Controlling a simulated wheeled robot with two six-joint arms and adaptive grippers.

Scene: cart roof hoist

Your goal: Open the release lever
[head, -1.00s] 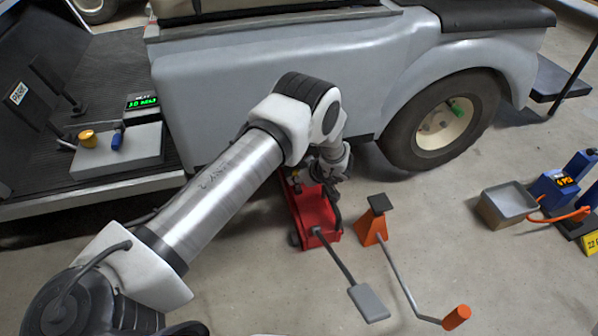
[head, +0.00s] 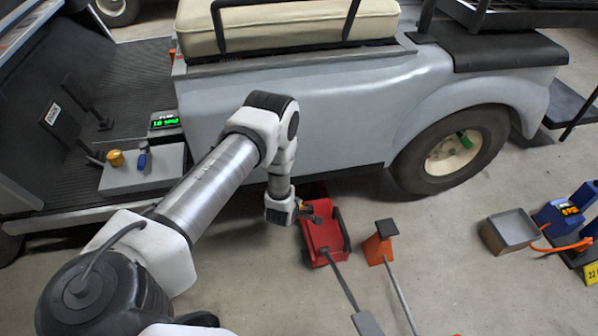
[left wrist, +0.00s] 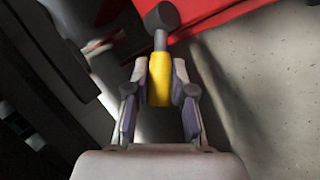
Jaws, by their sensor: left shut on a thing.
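The release lever (left wrist: 159,80) shows in the left wrist view as a short grey stem with a yellow sleeve and a dark round knob at its end. My left gripper (left wrist: 160,88) has its two fingers on either side of the yellow sleeve and is shut on it. In the head view my left gripper (head: 308,211) is at the left side of the red floor jack (head: 322,242), low beside the cart. The lever is too small to make out there. The jack's red body also shows in the left wrist view (left wrist: 215,14). My right gripper is not in view.
An orange stand (head: 378,246) with a long rod is right of the jack. The grey cart body (head: 330,95) and its rear wheel (head: 452,152) are behind. A grey tray (head: 510,232) is at right. The floor between stand and tray is clear.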

